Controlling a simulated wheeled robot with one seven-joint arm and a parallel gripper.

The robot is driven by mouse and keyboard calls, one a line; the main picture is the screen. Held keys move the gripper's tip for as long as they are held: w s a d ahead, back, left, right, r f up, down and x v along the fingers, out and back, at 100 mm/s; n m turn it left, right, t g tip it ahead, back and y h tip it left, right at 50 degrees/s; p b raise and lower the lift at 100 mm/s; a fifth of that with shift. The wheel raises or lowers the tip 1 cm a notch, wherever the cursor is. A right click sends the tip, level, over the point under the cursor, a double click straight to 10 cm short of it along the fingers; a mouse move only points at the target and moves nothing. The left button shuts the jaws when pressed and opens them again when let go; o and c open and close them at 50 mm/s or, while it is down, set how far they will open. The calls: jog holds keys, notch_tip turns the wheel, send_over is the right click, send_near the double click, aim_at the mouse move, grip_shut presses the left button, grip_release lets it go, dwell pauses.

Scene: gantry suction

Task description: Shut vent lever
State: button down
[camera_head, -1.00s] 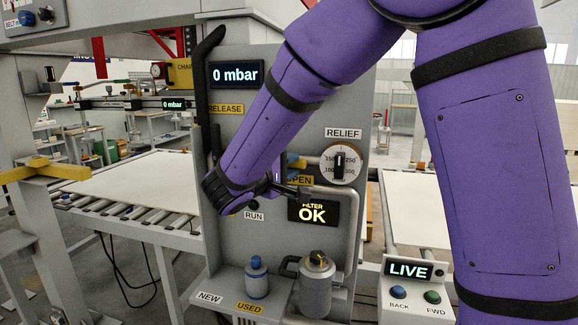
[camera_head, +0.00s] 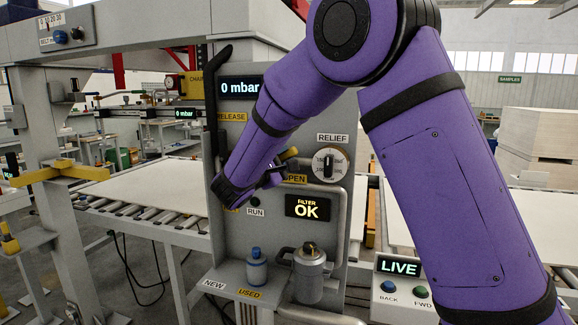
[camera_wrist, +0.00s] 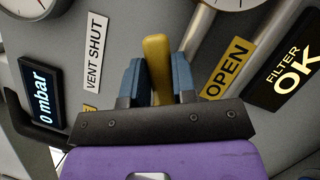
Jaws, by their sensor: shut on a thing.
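The vent lever has a yellow handle (camera_wrist: 157,58), which stands between the blue fingers of my gripper (camera_wrist: 158,82) in the wrist view. The fingers are shut on it, one on each side. In that view the handle lies between the white VENT SHUT label (camera_wrist: 97,52) on the left and the yellow OPEN label (camera_wrist: 226,68) on the right. In the head view the handle's end (camera_head: 288,155) shows just above the OPEN label (camera_head: 294,179). My forearm and wrist hide the lever's base and the VENT SHUT label there.
The panel carries a RELIEF dial (camera_head: 329,165), a FILTER OK display (camera_head: 305,206) and a 0 mbar display (camera_head: 240,87). A black upright handle (camera_head: 216,100) stands at its left edge. A blue-capped bottle (camera_head: 256,267) and a grey canister (camera_head: 309,272) stand on the shelf below.

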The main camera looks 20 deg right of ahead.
jog(key=shift+w+a+r+n+t+y, duration=0.5)
jog(key=shift+n+t, duration=0.65)
jog(key=shift+n, duration=1.6)
jog(key=shift+w+a+r+n+t+y, duration=0.2)
jog(key=shift+a+n+t+y, duration=0.75)
jog(key=shift+n, duration=1.85)
jog(key=shift+w+a+r+n+t+y, duration=0.15)
jog(key=shift+w+r+n+t+y, duration=0.2)
jog(key=shift+n+t, duration=1.75)
jog(key=shift+n+g, duration=0.6)
jog(key=shift+n, duration=0.15)
jog(key=c, duration=0.9)
grip_release()
jog(key=v, duration=1)
jog(key=shift+s+a+f, duration=0.15)
jog(key=shift+s+a, duration=0.05)
jog(key=shift+s, duration=0.1)
